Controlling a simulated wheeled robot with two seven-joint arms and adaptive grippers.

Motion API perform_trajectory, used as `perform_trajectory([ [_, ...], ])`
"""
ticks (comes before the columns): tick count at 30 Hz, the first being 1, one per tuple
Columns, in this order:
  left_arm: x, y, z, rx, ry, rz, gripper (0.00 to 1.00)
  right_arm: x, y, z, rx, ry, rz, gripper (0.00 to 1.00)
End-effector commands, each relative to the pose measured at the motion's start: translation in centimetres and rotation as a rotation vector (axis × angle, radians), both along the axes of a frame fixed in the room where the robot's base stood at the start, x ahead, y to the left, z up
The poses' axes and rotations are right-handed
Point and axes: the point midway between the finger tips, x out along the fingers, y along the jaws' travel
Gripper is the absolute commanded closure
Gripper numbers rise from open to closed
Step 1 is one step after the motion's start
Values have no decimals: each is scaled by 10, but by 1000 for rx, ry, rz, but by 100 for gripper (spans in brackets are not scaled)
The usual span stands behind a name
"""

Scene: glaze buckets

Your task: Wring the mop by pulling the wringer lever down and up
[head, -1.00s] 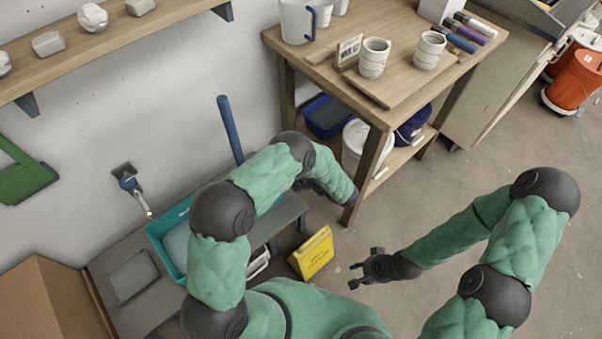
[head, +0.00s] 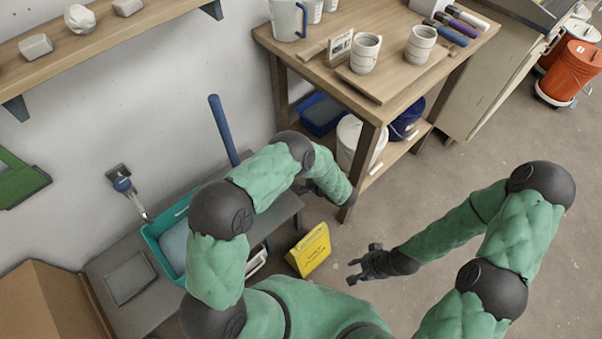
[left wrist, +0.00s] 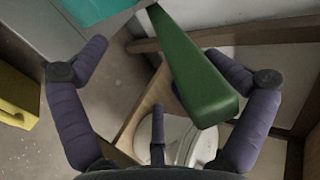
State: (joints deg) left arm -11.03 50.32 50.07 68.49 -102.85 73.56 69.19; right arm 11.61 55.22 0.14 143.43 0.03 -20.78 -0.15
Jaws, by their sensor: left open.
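A long green bar, which looks like the wringer lever (left wrist: 195,75), runs from a teal edge (left wrist: 100,8) toward the camera in the left wrist view. My left gripper (left wrist: 163,85) is open, with its purple fingers spread on both sides of the bar and apart from it. In the head view my left gripper is mostly hidden by its own arm, beside the wooden table. A blue pole (head: 223,130), perhaps the mop handle, stands near the teal tub (head: 165,245); the mop head is hidden. My right gripper (head: 358,264) is open and empty above the floor.
A yellow sign (head: 312,250) stands on the floor between my arms. The wooden table (head: 395,85) bears cups and a pitcher, with buckets on its lower shelf. A cardboard box (head: 50,300) is at lower left.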

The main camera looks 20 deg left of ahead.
Motion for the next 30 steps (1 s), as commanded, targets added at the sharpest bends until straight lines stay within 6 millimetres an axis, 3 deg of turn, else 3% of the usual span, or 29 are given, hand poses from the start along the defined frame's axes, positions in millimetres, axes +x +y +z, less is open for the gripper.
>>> perform_trajectory([
  [1, -14, -3, -16, -9, 38, -8, 29, 0, 0, -1, 0, 0, 0, 60],
  [3, -14, -2, -16, -10, 38, -7, 29, 0, 0, -1, 0, 0, 0, 60],
  [10, -9, -6, -3, -3, 20, -7, 36, 0, 0, 2, 0, 0, 0, 60],
  [15, -13, -13, 5, -4, 19, -7, 51, 0, 0, 6, 0, 0, 0, 60],
  [30, -24, -33, 25, -2, 18, -10, 51, 0, 0, 16, 0, 0, 0, 60],
])
